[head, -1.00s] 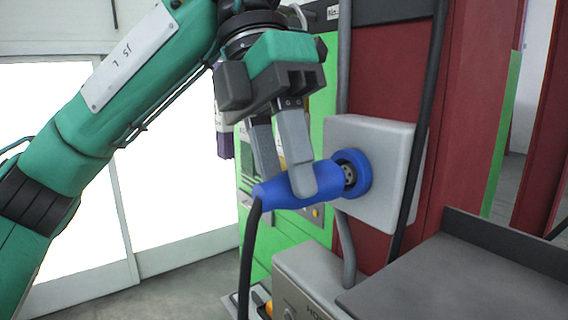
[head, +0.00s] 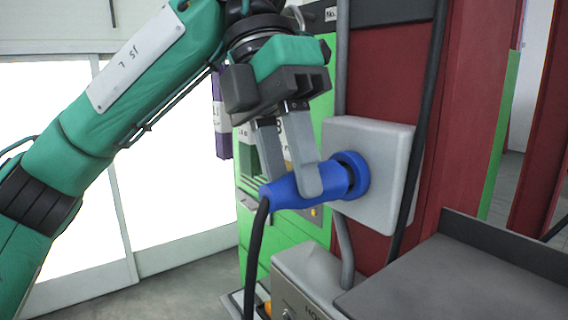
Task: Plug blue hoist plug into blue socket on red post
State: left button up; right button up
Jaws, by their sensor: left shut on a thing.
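The blue hoist plug (head: 286,192) is held sideways, with its black cable hanging from its left end. My left gripper (head: 307,191) is shut on the plug's body. The plug's right end meets the blue socket (head: 357,176), and no gap shows between them. I cannot tell how deep the plug sits. The socket is on a light grey box (head: 393,150) fixed to the red post (head: 390,80). My right gripper is not in view.
A green cabinet (head: 315,230) stands behind the plug. A grey box (head: 310,272) and a dark flat top (head: 465,275) lie below. A black cable (head: 428,110) runs down in front of the grey socket box.

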pick_arm(q)
jog(key=shift+w+d+p, duration=0.3)
jog(key=shift+w+d, duration=0.1)
jog(key=shift+d, duration=0.1)
jog(key=o, duration=1.1)
jog(key=shift+r, duration=0.1)
